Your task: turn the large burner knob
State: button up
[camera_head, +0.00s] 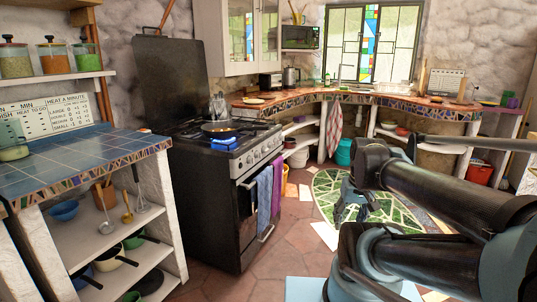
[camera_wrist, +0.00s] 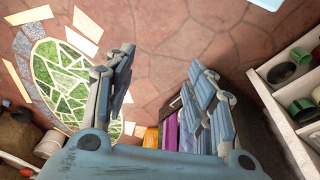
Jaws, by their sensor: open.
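The black stove (camera_head: 212,200) stands left of centre in the head view, with a row of small knobs (camera_head: 262,151) along its silver front panel. The knobs are too small to tell which one is the large burner knob. My gripper (camera_head: 352,203) is open and empty, to the right of the stove and apart from it, over the floor. In the wrist view my gripper (camera_wrist: 160,62) has its two fingers spread, with only floor between the tips. The knobs cannot be made out in the wrist view.
Towels (camera_head: 264,193) hang from the oven handle below the knobs. A pan (camera_head: 224,129) sits on the stove top. A tiled counter with shelves (camera_head: 92,155) stands at the left. Open floor (camera_head: 285,245) and a green mosaic rug (camera_head: 395,204) lie before the stove.

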jog(key=w+a+r+n+y, duration=0.25)
jog(key=w+a, duration=0.25)
jog(key=w, duration=0.7)
jog(key=w+a+r+n+t+y, duration=0.1)
jog(key=w+a+r+n+y, duration=0.2)
jog(key=w, duration=0.8)
jog(key=w+a+r+n+y, duration=0.2)
jog(key=w+a+r+y, duration=0.3)
jog(key=w, duration=0.7)
jog(key=n+t+y, duration=0.3)
jog(key=n+y, duration=0.3)
send_near(265, 150)
jog(key=w+x, duration=0.1)
jog(key=x, duration=0.7)
jog(key=shift+w+f, duration=0.25)
jog(key=shift+f, duration=0.15)
jog(key=c, duration=1.1)
